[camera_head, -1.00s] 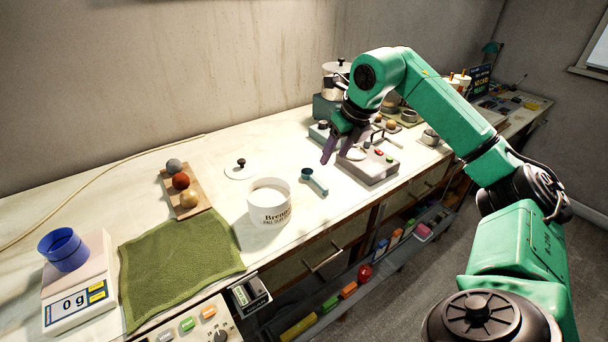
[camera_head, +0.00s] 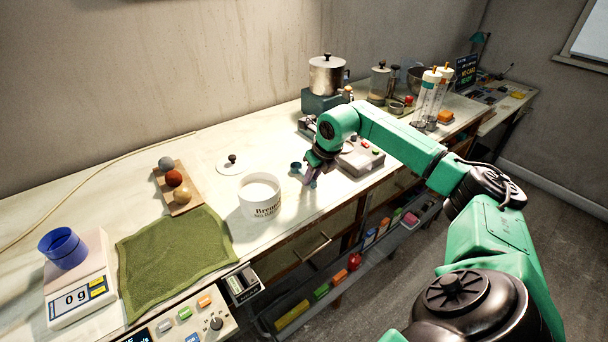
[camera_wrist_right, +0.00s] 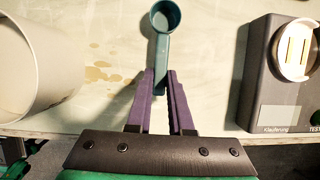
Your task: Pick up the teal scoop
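The teal scoop (camera_wrist_right: 165,17) lies on the pale counter, its round cup at the top of the right wrist view and its handle toward my gripper. In the head view only its cup (camera_head: 296,167) shows, just left of my right gripper (camera_head: 309,178). In the wrist view the two purple fingers of my right gripper (camera_wrist_right: 161,73) stand on either side of the handle, very near it. I cannot tell whether they press on it or leave a small gap. My left gripper is not in view.
A white tub (camera_head: 261,198) stands to the left of the scoop, and a grey device (camera_head: 362,161) stands close on the right. A lid (camera_head: 230,166) lies behind the tub. The counter's front edge is close to my gripper.

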